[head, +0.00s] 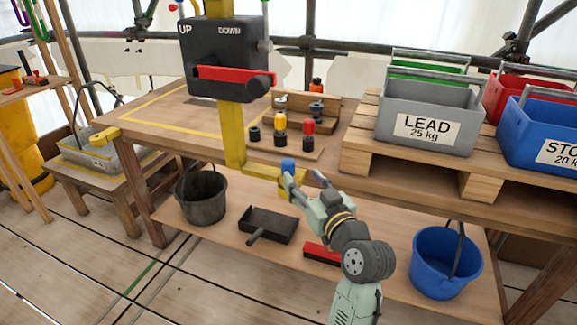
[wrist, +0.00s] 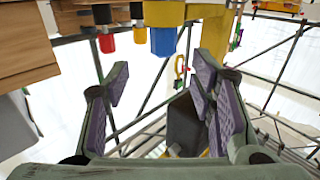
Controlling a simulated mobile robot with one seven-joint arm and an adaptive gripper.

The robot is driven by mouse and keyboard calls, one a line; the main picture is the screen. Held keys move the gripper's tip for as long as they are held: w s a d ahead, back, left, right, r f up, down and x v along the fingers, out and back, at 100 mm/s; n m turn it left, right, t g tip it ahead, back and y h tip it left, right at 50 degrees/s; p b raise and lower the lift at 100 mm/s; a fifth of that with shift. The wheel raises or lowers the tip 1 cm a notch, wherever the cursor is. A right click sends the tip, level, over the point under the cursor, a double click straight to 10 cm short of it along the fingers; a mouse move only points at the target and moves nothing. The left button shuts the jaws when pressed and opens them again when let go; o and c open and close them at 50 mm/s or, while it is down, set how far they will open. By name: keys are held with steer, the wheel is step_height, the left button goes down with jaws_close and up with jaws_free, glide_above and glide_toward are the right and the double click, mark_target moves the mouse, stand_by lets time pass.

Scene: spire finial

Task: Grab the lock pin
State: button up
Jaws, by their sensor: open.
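A blue knob (head: 288,164), apparently the head of the lock pin, sits on top of a yellow bracket (head: 292,182) at the foot of the yellow post (head: 233,135). In the wrist view, which is upside down, the blue knob (wrist: 163,41) hangs below the yellow fitting (wrist: 164,13). My gripper (head: 305,182) is open and empty, close to the bracket on its right side. In the wrist view my gripper's fingers (wrist: 162,78) stand wide apart, with the knob just beyond the fingertips and between them. They do not visibly touch it. The pin's shaft is hidden.
A dark control box (head: 222,60) with a red lever is on the post. A grey LEAD crate (head: 428,112) sits on a pallet at right. A black bucket (head: 202,198) and blue bucket (head: 445,265) stand on the lower shelf.

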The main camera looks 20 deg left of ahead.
mark_target(289, 162)
steer(key=x, duration=0.3)
steer(key=shift+a+r, duration=0.1)
steer(key=shift+a, duration=0.15)
steer(key=x, duration=0.1)
steer(key=p+x, duration=0.1)
steer(key=x, duration=0.1)
steer(key=p+x, duration=0.1)
steer(key=shift+a+r, duration=0.15)
steer(key=shift+r, duration=0.1)
steer(key=shift+w+a+f, duration=0.15)
steer(key=shift+w+a, duration=0.15)
steer(key=shift+w, duration=0.2)
steer(key=shift+c, duration=0.5)
jaws_close()
